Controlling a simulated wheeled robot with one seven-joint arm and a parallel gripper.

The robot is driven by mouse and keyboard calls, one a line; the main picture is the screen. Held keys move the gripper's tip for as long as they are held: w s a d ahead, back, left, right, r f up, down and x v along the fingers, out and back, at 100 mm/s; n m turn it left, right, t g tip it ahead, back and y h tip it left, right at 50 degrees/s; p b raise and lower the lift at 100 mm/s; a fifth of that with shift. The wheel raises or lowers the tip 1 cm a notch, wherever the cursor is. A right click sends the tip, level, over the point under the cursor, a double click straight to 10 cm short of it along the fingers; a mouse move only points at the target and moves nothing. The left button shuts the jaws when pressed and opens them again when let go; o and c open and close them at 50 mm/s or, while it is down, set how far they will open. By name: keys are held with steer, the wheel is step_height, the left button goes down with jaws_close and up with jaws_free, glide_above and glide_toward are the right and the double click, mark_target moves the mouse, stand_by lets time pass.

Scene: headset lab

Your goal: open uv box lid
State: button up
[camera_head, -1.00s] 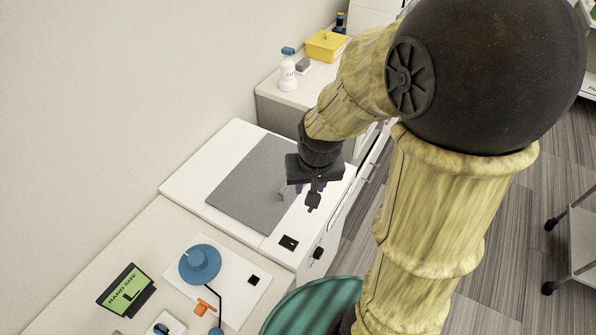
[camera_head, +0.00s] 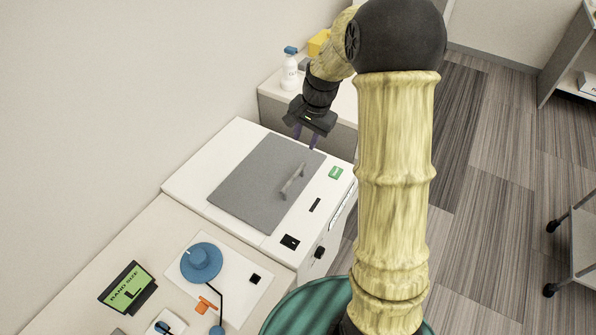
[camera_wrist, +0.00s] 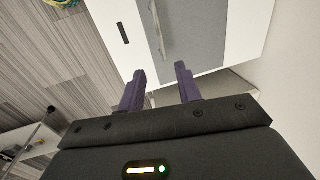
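The UV box (camera_head: 185,185) is a white cabinet with a flat grey lid (camera_head: 245,185) on top, and the lid lies shut. A light grey bar handle (camera_head: 293,181) stands on the lid's right part; it also shows in the wrist view (camera_wrist: 160,30). My gripper (camera_head: 304,143) hangs above the far right edge of the box, apart from the handle. In the wrist view its two purple fingers (camera_wrist: 159,72) are spread with nothing between them.
A green label (camera_head: 336,172), a dark slot and a black switch (camera_head: 290,242) sit on the box's right strip. A spray bottle (camera_head: 289,72) stands on the counter behind. A blue round object (camera_head: 201,262) and a green-screened display (camera_head: 127,288) are in front. Striped floor lies right.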

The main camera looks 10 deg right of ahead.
mark_target(295, 175)
steer(key=f, duration=0.5)
steer(key=w+a+f+p, duration=0.1)
steer(key=f, duration=0.5)
steer(key=w+a+f+p, duration=0.1)
steer(key=f, duration=0.4)
steer(key=shift+w+a+f, duration=0.15)
steer(key=shift+a+f, duration=0.05)
steer(key=shift+f, duration=0.15)
jaws_close()
steer(key=shift+d, duration=0.15)
steer(key=shift+r, duration=0.2)
